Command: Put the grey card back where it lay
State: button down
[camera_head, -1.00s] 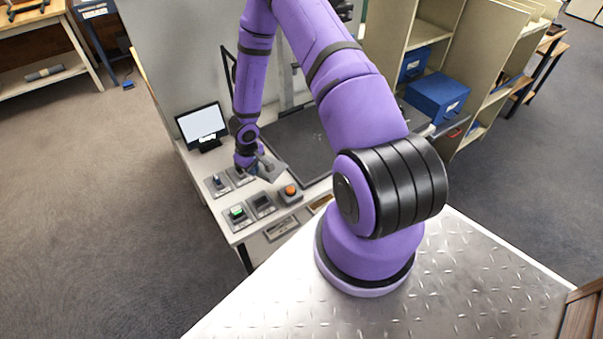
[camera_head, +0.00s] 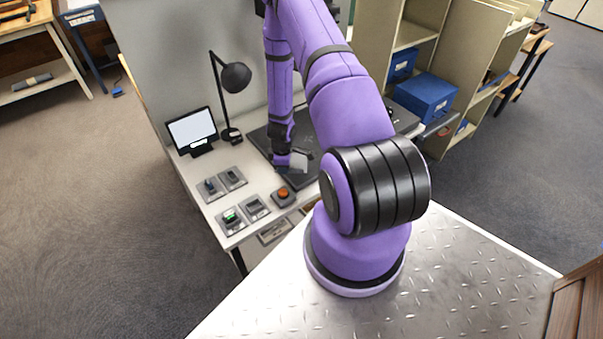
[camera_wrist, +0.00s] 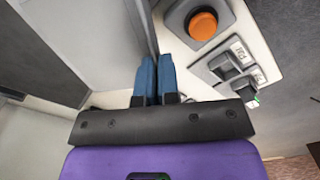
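A small light grey piece, which I take to be the grey card (camera_head: 299,161), shows at the end of my gripper (camera_head: 288,164) in the head view, over the dark mat on the table (camera_head: 257,140). In the wrist view my gripper (camera_wrist: 157,70) has its two blue fingers close together with only a narrow gap. They seem shut on the card, but its gripped edge is hard to make out there. I cannot tell from the head view whether the card touches the mat.
An orange button (camera_head: 282,193) and several grey switch units, one with a green light (camera_head: 230,217), stand at the table's front left. A monitor (camera_head: 191,131) and a black lamp (camera_head: 236,77) stand behind. Shelves with blue boxes (camera_head: 426,96) are at the right.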

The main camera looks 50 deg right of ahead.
aim_at(305, 171)
jog(key=s+d+f+n, duration=0.1)
jog(key=s+d+n, duration=0.4)
jog(key=s, duration=0.5)
jog(key=s+d+f+n, duration=0.1)
jog(key=s+d+n, duration=0.2)
jog(key=s+d, duration=0.45)
jog(key=w+a, duration=0.2)
jog(key=w, duration=0.2)
jog(key=w+a, duration=0.2)
jog(key=w, duration=0.2)
jog(key=w+a+f, duration=0.1)
jog(key=w+a, duration=0.2)
jog(key=w, duration=0.1)
jog(key=shift+f, duration=0.1)
jog(key=shift+w+a+f, duration=0.1)
jog(key=shift+w+f, duration=0.05)
jog(key=shift+f, duration=0.75)
jog(key=shift+w+a+f, duration=0.1)
jog(key=shift+f, duration=0.8)
jog(key=c, duration=1.4)
grip_release()
jog(key=shift+f, duration=0.1)
jog(key=shift+o, duration=0.2)
